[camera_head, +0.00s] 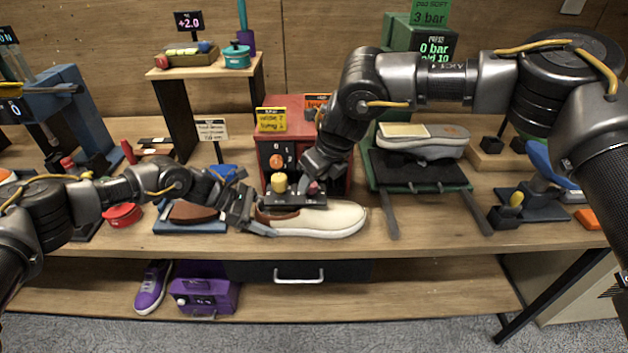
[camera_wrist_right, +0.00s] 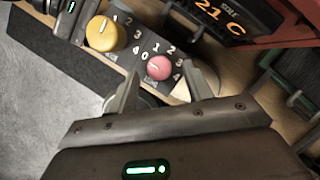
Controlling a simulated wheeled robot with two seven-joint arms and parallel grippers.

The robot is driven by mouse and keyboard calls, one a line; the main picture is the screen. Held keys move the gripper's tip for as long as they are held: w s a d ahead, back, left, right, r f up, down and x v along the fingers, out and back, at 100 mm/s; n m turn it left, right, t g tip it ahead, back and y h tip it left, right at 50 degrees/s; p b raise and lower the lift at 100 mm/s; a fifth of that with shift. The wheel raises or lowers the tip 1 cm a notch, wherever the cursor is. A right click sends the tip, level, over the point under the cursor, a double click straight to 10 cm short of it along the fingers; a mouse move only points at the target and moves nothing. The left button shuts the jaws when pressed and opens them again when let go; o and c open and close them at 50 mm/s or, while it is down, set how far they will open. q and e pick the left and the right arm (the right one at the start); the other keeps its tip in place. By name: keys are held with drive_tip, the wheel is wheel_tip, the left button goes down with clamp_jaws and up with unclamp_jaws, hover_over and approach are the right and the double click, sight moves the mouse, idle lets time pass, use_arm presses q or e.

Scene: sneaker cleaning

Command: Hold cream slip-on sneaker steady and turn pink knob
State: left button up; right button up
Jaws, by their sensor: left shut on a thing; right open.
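The cream slip-on sneaker (camera_head: 325,219) lies on the bench in front of the red machine, its brown heel end to the left. My left gripper (camera_head: 254,222) is shut on the sneaker's heel end. The pink knob (camera_head: 313,188) sits on the dark control panel at the machine's front, right of a yellow knob (camera_head: 279,183). In the right wrist view the pink knob (camera_wrist_right: 159,67) stands between and just beyond the fingertips of my right gripper (camera_wrist_right: 160,88), which is open. A number scale rings the knob. Contact with the knob cannot be seen.
The red machine (camera_head: 303,128) stands behind the sneaker. A green press stand (camera_head: 374,180) with a grey shoe is to the right. A blue tray (camera_head: 190,226) with a brown piece lies left of the sneaker. The bench front right of the sneaker is clear.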

drive_tip(key=shift+w+a+f, duration=0.15)
drive_tip(key=shift+a+f, duration=0.05)
drive_tip(key=shift+f, duration=0.45)
drive_tip(key=c, duration=1)
use_arm(q)
drive_tip(key=shift+d, duration=0.1)
use_arm(e)
drive_tip(key=m+h, duration=0.1)
drive_tip(key=m, duration=0.1)
drive_tip(key=m+t, duration=0.1)
drive_tip(key=m, duration=0.2)
drive_tip(key=shift+a+h, duration=0.15)
drive_tip(key=shift+h, duration=0.25)
drive_tip(key=shift+m+h, duration=0.6)
drive_tip(key=shift+m, duration=1.2)
drive_tip(key=shift+r, duration=0.1)
